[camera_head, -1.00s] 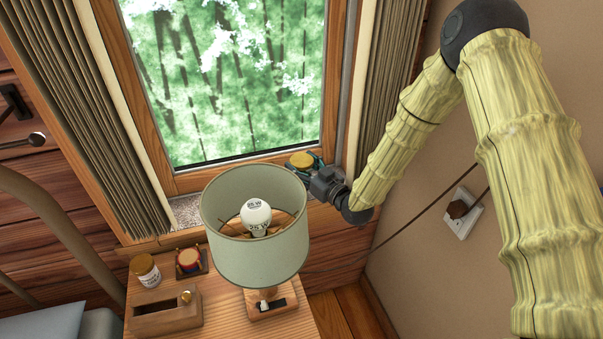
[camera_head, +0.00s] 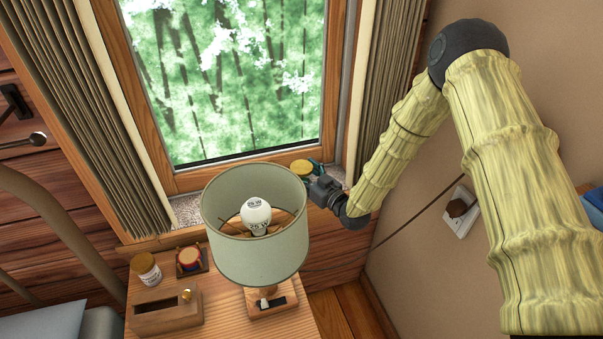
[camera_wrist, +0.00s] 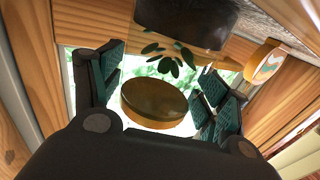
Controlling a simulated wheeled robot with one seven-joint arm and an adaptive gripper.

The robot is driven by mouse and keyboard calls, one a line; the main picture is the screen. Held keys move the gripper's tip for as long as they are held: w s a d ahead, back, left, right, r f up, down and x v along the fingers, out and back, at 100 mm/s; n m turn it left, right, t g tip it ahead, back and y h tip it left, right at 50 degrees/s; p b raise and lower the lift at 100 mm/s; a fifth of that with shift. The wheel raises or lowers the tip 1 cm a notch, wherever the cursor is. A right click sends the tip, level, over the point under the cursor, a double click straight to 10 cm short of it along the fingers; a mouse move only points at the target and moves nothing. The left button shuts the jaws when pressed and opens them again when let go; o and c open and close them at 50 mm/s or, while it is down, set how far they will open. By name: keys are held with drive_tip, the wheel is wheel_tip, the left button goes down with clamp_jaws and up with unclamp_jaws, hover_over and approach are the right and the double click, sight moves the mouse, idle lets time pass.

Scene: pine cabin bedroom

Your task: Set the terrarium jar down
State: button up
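The terrarium jar shows in the wrist view as a round cork-brown lid (camera_wrist: 155,103), green leaves and a dark soil mass (camera_wrist: 185,22). Its clear wall is hard to make out. My gripper (camera_wrist: 160,95) has its teal-padded fingers on both sides of the jar, close against it. In the head view the yellowish lid (camera_head: 302,167) shows just behind the lampshade, with my gripper (camera_head: 312,177) beside it at the window sill. The lampshade hides the jar's lower part, so I cannot tell whether its base touches the sill.
A green lamp (camera_head: 255,250) stands on the wooden nightstand (camera_head: 225,318), directly in front of the jar. A round wood-rimmed item (camera_wrist: 265,62) is beside the jar.

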drive_tip(key=shift+r, duration=0.15)
drive_tip(key=b+v, duration=0.1)
drive_tip(key=v, duration=1.1)
drive_tip(key=s+d+f+m+g+h, duration=0.2)
drive_tip(key=s+d+f+g+h, duration=0.1)
drive_tip(key=s+f, duration=0.55)
drive_tip(key=s+d+f+m+g+h, duration=0.2)
drive_tip(key=s+d+f+g+h, duration=0.15)
drive_tip(key=s+f, duration=0.5)
drive_tip(key=s+d+f+m+g+h, duration=0.1)
drive_tip(key=s+d+f+g, duration=0.1)
drive_tip(key=s, duration=0.6)
drive_tip(key=s+d+f+m+g+h, duration=0.2)
drive_tip(key=s+d+f+g, duration=0.1)
drive_tip(key=s, duration=0.6)
drive_tip(key=s+d+f+m+g+h, duration=0.1)
drive_tip(key=s+d+f+g+h, duration=0.1)
drive_tip(key=s, duration=0.6)
wheel_tip(320, 180, down, 2)
drive_tip(key=shift+s+d+f, duration=0.1)
drive_tip(key=shift+s+d, duration=0.1)
drive_tip(key=shift+d, duration=0.65)
wheel_tip(320, 180, up, 6)
drive_tip(key=p, duration=0.5)
drive_tip(key=shift+f+p, duration=0.15)
drive_tip(key=shift+p, duration=0.15)
